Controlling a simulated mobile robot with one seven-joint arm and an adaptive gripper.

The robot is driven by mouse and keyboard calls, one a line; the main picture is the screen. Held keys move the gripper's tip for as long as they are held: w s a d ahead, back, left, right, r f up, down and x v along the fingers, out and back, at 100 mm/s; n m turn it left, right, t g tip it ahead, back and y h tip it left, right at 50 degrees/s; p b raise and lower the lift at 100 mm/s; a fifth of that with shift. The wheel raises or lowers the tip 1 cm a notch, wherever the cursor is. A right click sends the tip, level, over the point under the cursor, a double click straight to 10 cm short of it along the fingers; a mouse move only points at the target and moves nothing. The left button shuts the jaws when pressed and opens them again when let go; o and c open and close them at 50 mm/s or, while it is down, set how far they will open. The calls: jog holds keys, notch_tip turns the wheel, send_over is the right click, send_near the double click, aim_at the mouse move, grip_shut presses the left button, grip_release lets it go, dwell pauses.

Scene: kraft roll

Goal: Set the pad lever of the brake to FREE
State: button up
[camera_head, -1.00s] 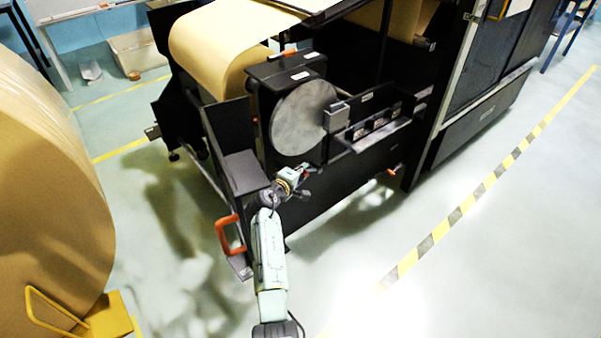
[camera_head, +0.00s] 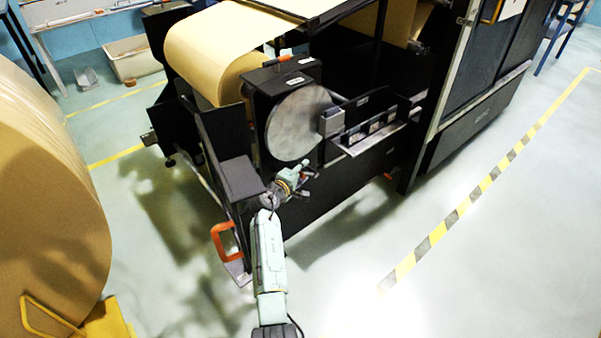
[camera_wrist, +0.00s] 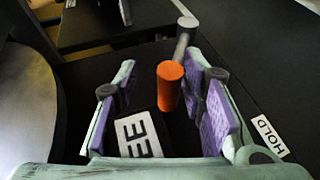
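The pad lever shows in the wrist view as an orange knob (camera_wrist: 170,86) on a grey arm (camera_wrist: 185,36). A white label ending in "EE" (camera_wrist: 140,135), partly hidden, lies at the lower left, and a "HOLD" label (camera_wrist: 269,136) lies at the right. My gripper (camera_wrist: 160,72) is open with its purple pads on either side of the knob. The knob is closer to the right finger; contact cannot be told. In the head view my gripper (camera_head: 304,176) is low in front of the brake's round grey disc (camera_head: 297,122), and the lever cannot be made out.
The black machine frame (camera_head: 350,185) surrounds the brake, with a labelled tray (camera_head: 372,133) to its right. A kraft roll (camera_head: 215,55) hangs behind. A large roll (camera_head: 45,200) stands at the left. An orange handle (camera_head: 224,240) is beside my arm. Floor at right is clear.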

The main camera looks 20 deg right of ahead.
jog(key=shift+a+f, duration=0.2)
jog(key=shift+a, duration=0.1)
